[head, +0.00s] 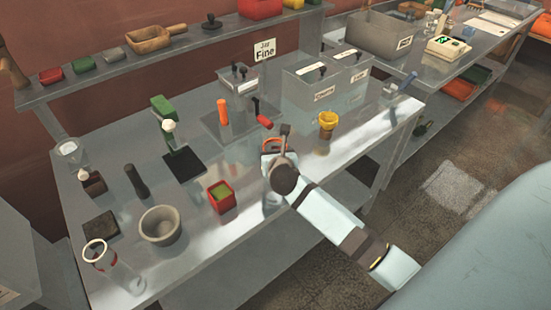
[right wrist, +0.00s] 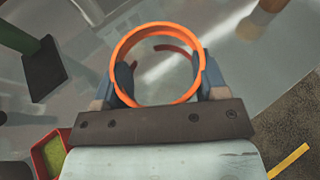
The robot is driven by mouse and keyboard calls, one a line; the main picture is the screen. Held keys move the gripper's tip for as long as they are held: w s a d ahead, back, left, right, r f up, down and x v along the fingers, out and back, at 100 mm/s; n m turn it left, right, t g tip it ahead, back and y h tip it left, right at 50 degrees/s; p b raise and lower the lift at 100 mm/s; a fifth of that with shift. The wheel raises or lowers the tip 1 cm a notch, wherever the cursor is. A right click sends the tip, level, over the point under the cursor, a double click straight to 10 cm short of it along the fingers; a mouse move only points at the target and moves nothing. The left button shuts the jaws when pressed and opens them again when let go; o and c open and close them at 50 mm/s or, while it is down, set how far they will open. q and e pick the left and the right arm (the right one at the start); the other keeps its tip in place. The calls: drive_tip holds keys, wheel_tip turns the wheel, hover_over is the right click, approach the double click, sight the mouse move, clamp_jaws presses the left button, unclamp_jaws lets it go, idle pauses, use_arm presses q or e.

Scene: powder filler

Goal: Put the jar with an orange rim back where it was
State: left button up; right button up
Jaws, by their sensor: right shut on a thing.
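The jar with the orange rim (head: 271,140) is at the front part of the table, seen mostly behind my arm. In the right wrist view its round orange rim (right wrist: 121,48) lies between my fingers, and I look down through its open mouth. My right gripper (right wrist: 162,72) is shut on this jar, one finger on each side below the rim. In the head view my right gripper (head: 279,158) covers much of the jar. I cannot tell whether its base touches the table. My left gripper is in neither view.
A red box with green contents (head: 221,197) stands left of the held jar. A yellow-rimmed jar (head: 327,123) stands to its right. Lidded bins (head: 322,94) stand at the back.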

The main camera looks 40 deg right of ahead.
drive_tip(key=shift+f, duration=1.15)
